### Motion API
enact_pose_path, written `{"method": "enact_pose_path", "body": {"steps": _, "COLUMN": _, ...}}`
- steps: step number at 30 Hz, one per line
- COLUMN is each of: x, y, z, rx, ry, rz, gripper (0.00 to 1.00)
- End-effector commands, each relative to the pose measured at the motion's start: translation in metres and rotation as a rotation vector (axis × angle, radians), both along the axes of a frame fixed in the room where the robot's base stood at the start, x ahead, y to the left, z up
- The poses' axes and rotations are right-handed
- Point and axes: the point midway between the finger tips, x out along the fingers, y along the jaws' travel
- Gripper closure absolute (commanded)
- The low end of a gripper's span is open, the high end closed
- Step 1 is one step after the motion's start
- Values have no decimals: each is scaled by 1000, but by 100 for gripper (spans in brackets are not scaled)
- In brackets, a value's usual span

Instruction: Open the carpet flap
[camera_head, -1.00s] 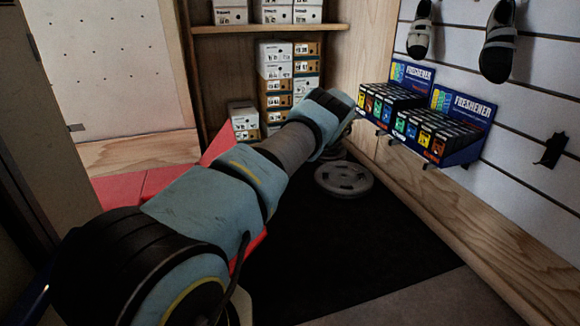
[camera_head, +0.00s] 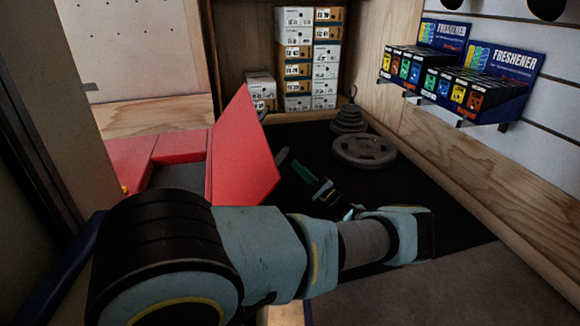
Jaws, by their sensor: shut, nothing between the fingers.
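The red carpet flap (camera_head: 243,150) stands raised and tilted at the left centre, above a dark grey opening (camera_head: 180,177) in the red matting. My gripper (camera_head: 294,166) is to the right of the flap, over the black floor mat. Its fingers point up and left toward the flap, with green showing near the tips. It is small and dark in the picture, and looks shut with nothing held. I cannot tell whether it touches the flap. My arm hides the front of the opening and the flap's lower front.
Red matting (camera_head: 130,153) surrounds the opening on the far left side. Weight plates (camera_head: 364,151) lie on the black mat (camera_head: 445,211) behind my gripper. Shoe boxes (camera_head: 296,65) stand at the back. A freshener display (camera_head: 470,90) juts from the right wall.

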Motion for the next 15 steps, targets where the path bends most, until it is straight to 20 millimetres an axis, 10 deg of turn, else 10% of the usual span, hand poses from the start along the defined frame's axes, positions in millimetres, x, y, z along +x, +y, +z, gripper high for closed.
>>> {"method": "enact_pose_path", "body": {"steps": 15, "x": 47, "y": 68, "z": 46, "rx": -3, "ry": -2, "rz": 4, "gripper": 100}}
